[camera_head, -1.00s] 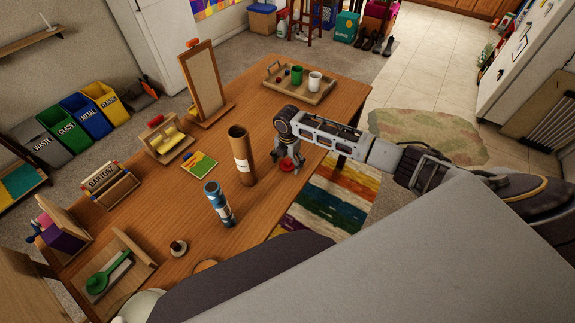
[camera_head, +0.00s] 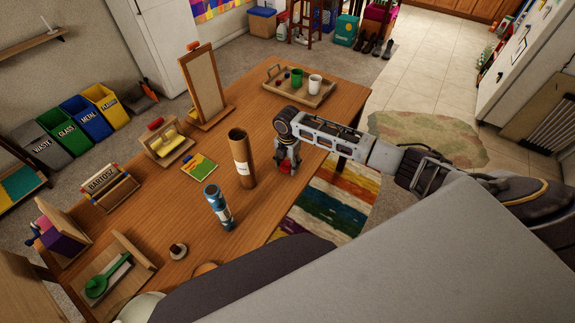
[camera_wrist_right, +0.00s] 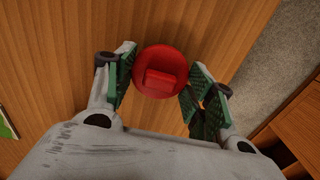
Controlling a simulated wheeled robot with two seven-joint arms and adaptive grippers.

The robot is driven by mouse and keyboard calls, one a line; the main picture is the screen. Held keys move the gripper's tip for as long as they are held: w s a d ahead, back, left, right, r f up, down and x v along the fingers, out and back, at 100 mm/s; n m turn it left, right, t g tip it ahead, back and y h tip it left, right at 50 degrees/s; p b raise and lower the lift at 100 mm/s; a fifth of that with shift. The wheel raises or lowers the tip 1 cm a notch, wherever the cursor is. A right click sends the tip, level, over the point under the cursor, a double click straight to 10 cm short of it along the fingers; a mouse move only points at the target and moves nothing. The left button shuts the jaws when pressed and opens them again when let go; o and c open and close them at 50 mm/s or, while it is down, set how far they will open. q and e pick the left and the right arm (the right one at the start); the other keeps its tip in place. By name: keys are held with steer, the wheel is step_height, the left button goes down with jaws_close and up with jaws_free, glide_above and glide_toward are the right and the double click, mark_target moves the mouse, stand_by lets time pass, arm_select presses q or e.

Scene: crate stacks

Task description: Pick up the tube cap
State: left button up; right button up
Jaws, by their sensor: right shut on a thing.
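The red tube cap (camera_wrist_right: 160,72) is round with a raised bar across its top. It lies between the green-padded fingers of my right gripper (camera_wrist_right: 160,84) in the right wrist view, and the fingers are closed on it. In the head view my right gripper (camera_head: 288,165) points down at the table's right side, and the cap (camera_head: 286,168) shows as a small red patch at its fingertips. I cannot tell whether the cap still touches the table. A brown cardboard tube (camera_head: 242,160) stands upright and open-topped to the left of the gripper. My left gripper is not in view.
The tabletop's edge lies just right of my right gripper.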

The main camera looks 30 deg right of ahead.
mark_target(287, 163)
step_height(287, 163, up, 9)
steer(key=shift+r, duration=0.1)
stand_by(0.4)
steer(key=shift+r, duration=0.1)
stand_by(0.4)
